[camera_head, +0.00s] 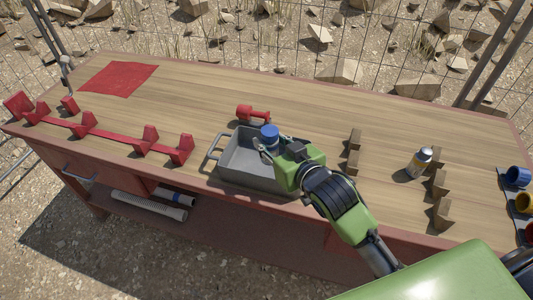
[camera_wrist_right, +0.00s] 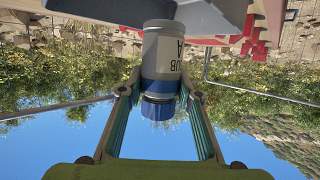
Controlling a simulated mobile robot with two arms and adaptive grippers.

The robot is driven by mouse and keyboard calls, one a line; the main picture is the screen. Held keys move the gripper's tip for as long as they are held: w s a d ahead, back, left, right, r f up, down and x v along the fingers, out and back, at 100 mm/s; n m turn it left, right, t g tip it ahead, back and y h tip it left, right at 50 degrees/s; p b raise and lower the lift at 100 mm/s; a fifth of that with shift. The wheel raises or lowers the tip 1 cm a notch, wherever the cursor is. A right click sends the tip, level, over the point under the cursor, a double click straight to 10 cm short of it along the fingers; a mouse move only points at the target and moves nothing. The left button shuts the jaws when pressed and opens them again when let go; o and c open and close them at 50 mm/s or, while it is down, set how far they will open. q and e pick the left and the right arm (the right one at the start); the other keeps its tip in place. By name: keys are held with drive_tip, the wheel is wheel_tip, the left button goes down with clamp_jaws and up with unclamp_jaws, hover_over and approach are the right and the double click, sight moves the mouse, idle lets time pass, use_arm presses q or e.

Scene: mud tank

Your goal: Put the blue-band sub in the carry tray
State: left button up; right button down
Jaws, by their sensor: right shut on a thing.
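The blue-band sub (camera_wrist_right: 161,62) is a white can with a blue band, a blue cap and the letters "SUB A". In the wrist view it sits between the two fingers of my right gripper (camera_wrist_right: 158,102), which is shut on it near the cap. In the head view its blue top (camera_head: 269,132) shows over the grey carry tray (camera_head: 222,158), with my right gripper (camera_head: 264,146) at it. The tray has a handle on its left and also shows in the wrist view (camera_wrist_right: 110,9). I cannot tell whether the can touches the tray floor. My left gripper is not in view.
A red cylinder (camera_head: 253,113) lies behind the tray. A yellow-banded can (camera_head: 419,162) stands by brown wooden holders (camera_head: 438,184) at right. A red rack (camera_head: 110,136) and red mat (camera_head: 117,79) are at left. Coloured cups (camera_head: 517,177) are at the far right. The back middle of the bench is clear.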

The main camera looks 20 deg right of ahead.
drive_tip(key=shift+w+d+f, duration=0.1)
drive_tip(key=shift+w+f, duration=0.55)
drive_tip(key=shift+f, duration=0.65)
drive_tip(key=shift+w+a+f, duration=0.1)
drive_tip(key=shift+w+f, duration=0.5)
drive_tip(key=shift+f, duration=0.75)
drive_tip(key=shift+w+d+f, duration=0.1)
drive_tip(key=shift+w+f, duration=0.55)
drive_tip(key=shift+f, duration=0.65)
drive_tip(key=shift+f, duration=0.1)
drive_tip(key=c, duration=1.5)
unclamp_jaws()
drive_tip(key=shift+s, duration=0.1)
drive_tip(key=v, duration=1.2)
drive_tip(key=shift+d, duration=0.1)
